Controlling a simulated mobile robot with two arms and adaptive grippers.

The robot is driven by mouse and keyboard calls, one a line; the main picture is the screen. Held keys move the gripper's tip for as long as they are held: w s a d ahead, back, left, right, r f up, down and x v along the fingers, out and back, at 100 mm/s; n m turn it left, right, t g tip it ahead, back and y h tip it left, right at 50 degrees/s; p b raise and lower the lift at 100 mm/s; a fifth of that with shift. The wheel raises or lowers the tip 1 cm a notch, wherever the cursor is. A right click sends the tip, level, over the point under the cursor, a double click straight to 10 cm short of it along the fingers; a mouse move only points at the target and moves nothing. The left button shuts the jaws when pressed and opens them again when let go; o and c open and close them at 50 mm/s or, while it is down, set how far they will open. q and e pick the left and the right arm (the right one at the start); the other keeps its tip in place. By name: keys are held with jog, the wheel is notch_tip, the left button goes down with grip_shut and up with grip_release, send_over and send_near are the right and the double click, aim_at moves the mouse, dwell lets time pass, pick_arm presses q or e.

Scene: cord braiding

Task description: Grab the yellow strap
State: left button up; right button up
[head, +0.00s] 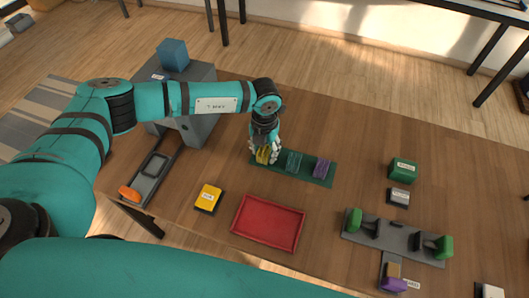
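The yellow strap (263,155) lies bundled at the left end of a dark green mat (331,182) in the head view. My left gripper (264,153) points down over it, with its pale fingers on either side of the strap. The fingers hide part of the strap, and I cannot tell whether they are shut on it. A green strap bundle (293,161) and a purple one (321,168) lie to the right on the same mat. My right gripper is not in view.
A red tray (268,222) and a yellow box (208,198) stand nearer the front. A grey fixture with green-ended clamps (398,238) is at the right. A green box (403,170) sits behind it. A grey block structure (198,128) stands left of the gripper.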

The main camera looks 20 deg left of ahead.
pick_arm(q)
jog(key=c, duration=0.7)
jog(key=shift+r, duration=0.15)
